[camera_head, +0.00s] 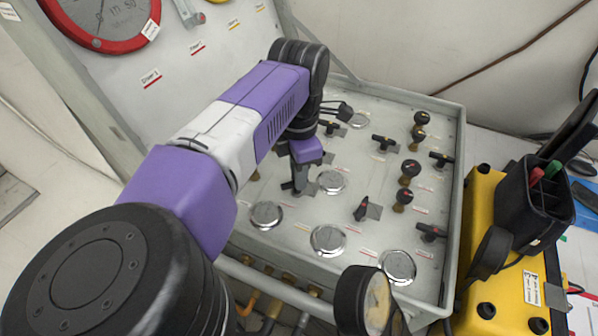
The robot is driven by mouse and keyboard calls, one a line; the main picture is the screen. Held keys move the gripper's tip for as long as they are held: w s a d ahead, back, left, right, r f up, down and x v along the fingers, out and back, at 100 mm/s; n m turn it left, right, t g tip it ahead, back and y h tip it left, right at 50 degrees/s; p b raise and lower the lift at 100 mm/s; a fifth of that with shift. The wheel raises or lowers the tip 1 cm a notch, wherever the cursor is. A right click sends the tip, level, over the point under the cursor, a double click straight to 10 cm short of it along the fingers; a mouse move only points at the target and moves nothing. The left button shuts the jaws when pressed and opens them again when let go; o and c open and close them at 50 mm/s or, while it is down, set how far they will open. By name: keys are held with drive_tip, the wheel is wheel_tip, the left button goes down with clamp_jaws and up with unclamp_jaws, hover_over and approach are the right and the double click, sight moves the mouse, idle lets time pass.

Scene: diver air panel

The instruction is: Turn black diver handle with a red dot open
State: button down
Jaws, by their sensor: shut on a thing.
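My arm reaches over the grey panel (345,268) from the lower left. My gripper (298,182) points down at the panel's left middle part and is shut on a small black handle (288,186). The gripper's fingers and wrist cover much of this handle, and I cannot make out a red dot on it. Other black handles stand on the panel: one upper middle (385,142), one at the right (441,158), one lower right (431,231) and one in the lower middle, turned nearly upright in the picture (362,208).
Round black knobs (410,168) stand at the right of the panel. Round metal discs (328,240) line its lower part. A large red-rimmed gauge (105,20) is on the upright board. A yellow case (483,215) with a black holder stands right of the panel. A gauge (368,300) sticks up in front.

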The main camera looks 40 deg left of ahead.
drive_tip(key=n+p, duration=0.1)
drive_tip(key=n, duration=0.3)
drive_tip(key=shift+a+n, duration=0.1)
drive_tip(key=shift+n, duration=0.2)
drive_tip(key=shift+a+n+p, duration=0.1)
drive_tip(key=shift+n+p, duration=0.5)
drive_tip(key=shift+n, duration=1.2)
drive_tip(key=c, duration=1.5)
unclamp_jaws()
drive_tip(key=shift+o, duration=0.2)
